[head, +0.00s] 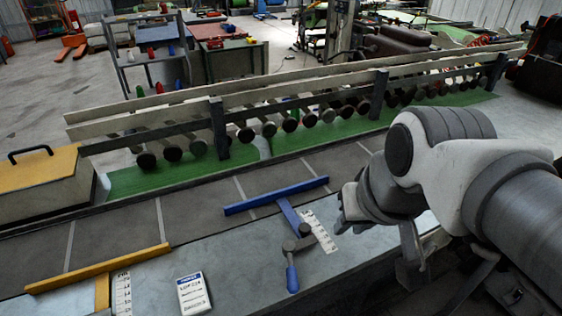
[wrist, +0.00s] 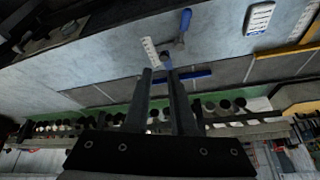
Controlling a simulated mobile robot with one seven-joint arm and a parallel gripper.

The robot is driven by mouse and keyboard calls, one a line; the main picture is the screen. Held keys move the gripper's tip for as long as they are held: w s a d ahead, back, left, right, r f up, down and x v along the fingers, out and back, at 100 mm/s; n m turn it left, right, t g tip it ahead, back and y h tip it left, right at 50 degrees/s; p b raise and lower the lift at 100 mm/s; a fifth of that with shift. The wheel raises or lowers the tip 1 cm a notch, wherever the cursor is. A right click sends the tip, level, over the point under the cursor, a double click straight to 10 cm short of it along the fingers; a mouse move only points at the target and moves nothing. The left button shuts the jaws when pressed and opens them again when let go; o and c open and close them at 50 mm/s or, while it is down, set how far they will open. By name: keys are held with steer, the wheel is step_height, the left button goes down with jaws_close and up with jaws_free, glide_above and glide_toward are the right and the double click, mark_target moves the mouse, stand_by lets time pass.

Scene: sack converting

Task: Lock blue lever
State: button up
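The blue lever has a blue handle (head: 291,278) pointing toward the front edge of the bench, joined to a grey pivot (head: 300,243). A blue stem runs from there to a long blue crossbar (head: 277,195) lying over the dark strip. In the wrist view the blue handle (wrist: 185,20) is at the top, with the crossbar (wrist: 190,77) below, partly behind a finger. My gripper (wrist: 158,74) is open and empty, its two fingers apart and pointing toward the pivot area. In the head view my arm is right of the lever, and the fingertips are not clear.
A ruler-like scale (head: 320,232) lies beside the lever. A yellow T-shaped bar (head: 98,268) and a white label card (head: 193,293) are to the left. A rail with rollers (head: 290,124) runs behind. The bench top between card and lever is clear.

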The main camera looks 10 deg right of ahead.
steer(key=w+d+f+m+g+y, duration=0.1)
steer(key=f+m, duration=0.1)
steer(key=w+d+f+m+g+y, duration=0.1)
steer(key=f+m+g, duration=0.1)
steer(key=f+m, duration=0.1)
steer(key=w+d+f+m+g+y, duration=0.1)
steer(key=f+m+g+y, duration=0.1)
steer(key=f, duration=0.1)
steer(key=shift+w+f+m+p, duration=0.1)
steer(key=shift+w+m+p, duration=0.3)
jaws_close()
steer(key=w+d+f+m+y, duration=0.2)
steer(key=d+f+m+y, duration=0.4)
steer(key=f+m, duration=0.4)
steer(key=shift+w+f+p, duration=0.2)
steer(key=shift+f+p, duration=0.2)
steer(key=shift+f, duration=0.1)
